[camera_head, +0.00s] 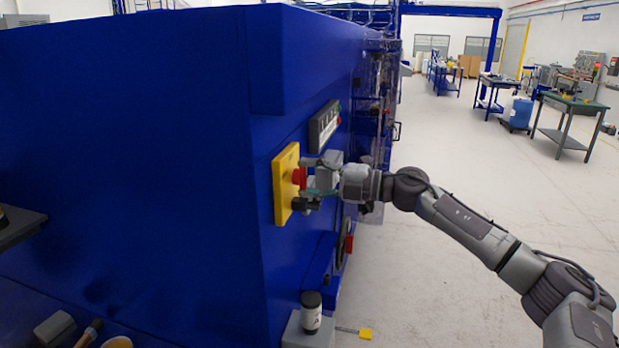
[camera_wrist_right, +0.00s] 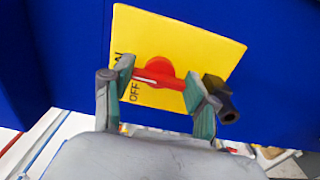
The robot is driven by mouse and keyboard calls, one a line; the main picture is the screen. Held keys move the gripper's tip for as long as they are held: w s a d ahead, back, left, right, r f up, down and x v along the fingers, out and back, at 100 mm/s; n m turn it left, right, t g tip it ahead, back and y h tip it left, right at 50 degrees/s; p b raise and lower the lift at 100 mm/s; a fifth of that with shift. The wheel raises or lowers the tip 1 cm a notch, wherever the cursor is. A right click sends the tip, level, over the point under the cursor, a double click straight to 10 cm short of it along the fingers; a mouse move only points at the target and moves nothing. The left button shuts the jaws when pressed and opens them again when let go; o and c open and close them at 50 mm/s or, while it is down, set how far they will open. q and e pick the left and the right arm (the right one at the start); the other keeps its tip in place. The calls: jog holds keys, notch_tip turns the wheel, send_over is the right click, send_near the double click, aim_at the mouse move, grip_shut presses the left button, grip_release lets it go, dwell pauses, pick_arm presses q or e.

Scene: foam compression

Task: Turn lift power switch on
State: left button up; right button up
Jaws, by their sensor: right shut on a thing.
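The lift power switch is a yellow plate (camera_head: 286,184) with a red rotary handle (camera_head: 298,178), mounted on the side of a large blue machine. In the right wrist view the plate (camera_wrist_right: 190,48) carries the word OFF and part of another label, and the red handle (camera_wrist_right: 160,72) lies between the fingers. My right gripper (camera_head: 304,186) is at the plate, its two fingers closed around the handle; it also shows in the right wrist view (camera_wrist_right: 158,90). The fingers hide the handle's ends. My left gripper is not in view.
The blue machine (camera_head: 130,130) fills the left side. A dark panel (camera_head: 324,126) sits above and beyond the switch. A black cylinder (camera_head: 311,312) stands on a grey block below. Open floor (camera_head: 450,160) lies to the right, with workbenches (camera_head: 568,118) farther back.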

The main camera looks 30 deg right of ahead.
jog(key=o, duration=1.2)
jog(key=shift+c, duration=0.2)
